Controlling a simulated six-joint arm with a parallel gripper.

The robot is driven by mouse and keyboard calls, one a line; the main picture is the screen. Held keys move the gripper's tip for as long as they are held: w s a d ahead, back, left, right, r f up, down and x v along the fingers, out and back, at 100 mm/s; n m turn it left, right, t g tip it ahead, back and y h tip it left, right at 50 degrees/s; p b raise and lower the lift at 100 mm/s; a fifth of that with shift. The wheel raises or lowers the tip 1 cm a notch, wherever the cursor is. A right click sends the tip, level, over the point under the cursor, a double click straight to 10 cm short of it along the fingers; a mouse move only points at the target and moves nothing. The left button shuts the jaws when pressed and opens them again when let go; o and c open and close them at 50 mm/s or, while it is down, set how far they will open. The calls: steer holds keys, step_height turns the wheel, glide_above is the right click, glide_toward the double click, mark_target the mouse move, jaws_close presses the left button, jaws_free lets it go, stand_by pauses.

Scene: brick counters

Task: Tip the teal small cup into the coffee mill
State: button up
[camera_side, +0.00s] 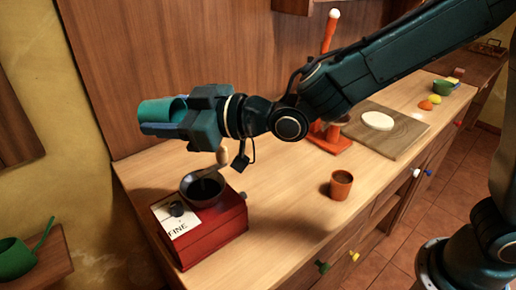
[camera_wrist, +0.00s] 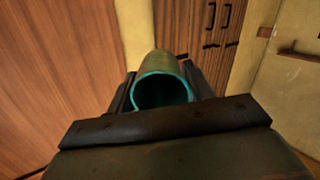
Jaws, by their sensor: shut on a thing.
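The teal small cup (camera_side: 156,110) is held up in the air at the left in the side view, tilted far over onto its side. My gripper (camera_side: 172,120) is shut on it. In the wrist view the cup (camera_wrist: 160,64) sits between the two dark fingers, its round rim facing the camera; its inside looks dark and I cannot tell what it holds. The coffee mill (camera_side: 212,229) is a red box marked FINE, with a dark bowl (camera_side: 203,189) on top and a crank with a wooden knob (camera_side: 222,155). The cup is above the mill and to its left.
An orange-brown cup (camera_side: 341,185) stands on the counter right of the mill. Behind it are a red stand (camera_side: 330,139) and a wooden board (camera_side: 402,138) with a pale disc. A green vessel (camera_side: 15,258) sits on a lower surface at left. The counter's front middle is clear.

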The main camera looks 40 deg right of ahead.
steer(key=shift+f+g, duration=0.2)
steer(key=shift+g, duration=0.1)
steer(key=shift+h, duration=0.3)
step_height(320, 180, down, 5)
steer(key=shift+f, duration=0.1)
steer(key=shift+g+h, duration=0.4)
steer(key=shift+g, duration=0.5)
steer(key=shift+w+a+g+h, duration=0.1)
steer(key=shift+w+g+h, duration=0.05)
steer(key=shift+g+h, duration=0.7)
steer(key=shift+w+a+g+h, duration=0.1)
steer(key=shift+g+h, duration=0.45)
steer(key=shift+g, duration=0.6)
steer(key=shift+s+d+r+g+h, duration=0.1)
steer(key=shift+r+g+h, duration=0.1)
steer(key=shift+g+h, duration=0.95)
steer(key=shift+s+d+r+g+h, duration=0.15)
steer(key=shift+g+h, duration=0.5)
steer(key=shift+g, duration=0.9)
